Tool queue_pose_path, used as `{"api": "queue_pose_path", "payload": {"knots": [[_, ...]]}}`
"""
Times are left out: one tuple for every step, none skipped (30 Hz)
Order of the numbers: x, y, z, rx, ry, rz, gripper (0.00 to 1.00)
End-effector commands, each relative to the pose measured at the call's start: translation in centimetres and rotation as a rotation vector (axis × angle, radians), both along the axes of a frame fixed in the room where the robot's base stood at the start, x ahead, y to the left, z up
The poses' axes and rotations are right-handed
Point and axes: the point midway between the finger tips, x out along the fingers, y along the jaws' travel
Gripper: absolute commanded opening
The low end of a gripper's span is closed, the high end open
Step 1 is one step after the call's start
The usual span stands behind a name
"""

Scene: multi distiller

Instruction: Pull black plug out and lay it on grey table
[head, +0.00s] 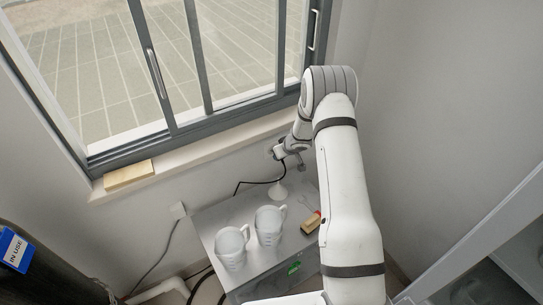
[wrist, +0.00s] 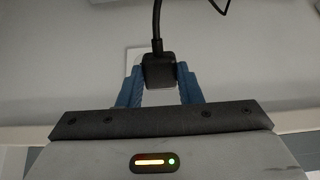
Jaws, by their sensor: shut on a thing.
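The black plug (wrist: 159,71) sits between the two blue fingers of my gripper (wrist: 160,82) in the wrist view, with its black cord rising from it. A white wall plate (wrist: 131,58) shows partly behind the plug; I cannot tell whether the plug is in it or clear of it. In the head view my gripper (head: 280,152) is at the wall below the window sill, and the plug is too small to make out there. The grey table (head: 237,207) stands below and in front of it, with the black cord (head: 260,182) above its back edge.
The table's back left is bare. A dark cylinder (head: 45,270) with an "IN USE" tag stands at the left. My arm hides the table's right side.

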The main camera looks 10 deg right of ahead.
Motion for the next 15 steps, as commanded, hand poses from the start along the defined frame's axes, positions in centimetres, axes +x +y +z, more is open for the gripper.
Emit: {"api": "queue_pose_path", "payload": {"knots": [[-0.2, 0.5, -0.2, -0.001, 0.000, 0.003, 0.00], [-0.3, 0.7, -0.2, -0.001, -0.002, 0.003, 0.00], [-0.4, 1.0, -0.2, -0.001, -0.001, 0.002, 0.00], [-0.5, 1.2, -0.2, -0.001, -0.001, 0.002, 0.00], [-0.7, 1.4, -0.2, 0.000, 0.000, 0.001, 0.00], [-0.8, 1.6, -0.2, 0.000, 0.000, 0.001, 0.00], [-0.9, 1.9, -0.2, -0.001, 0.000, 0.002, 0.00], [-1.0, 2.1, -0.2, -0.001, -0.002, 0.003, 0.00], [-1.2, 2.4, -0.2, -0.001, -0.001, 0.003, 0.00], [-1.3, 2.6, -0.2, -0.001, 0.000, 0.002, 0.00], [-1.4, 2.8, -0.2, 0.000, 0.000, 0.001, 0.00], [-1.5, 3.1, -0.2, -0.001, -0.001, 0.002, 0.00], [-1.6, 3.3, -0.2, -0.001, -0.001, 0.002, 0.00], [-1.7, 3.5, -0.1, 0.000, -0.002, 0.002, 0.00], [-1.9, 3.9, -0.2, 0.000, -0.001, 0.002, 0.00]]}}
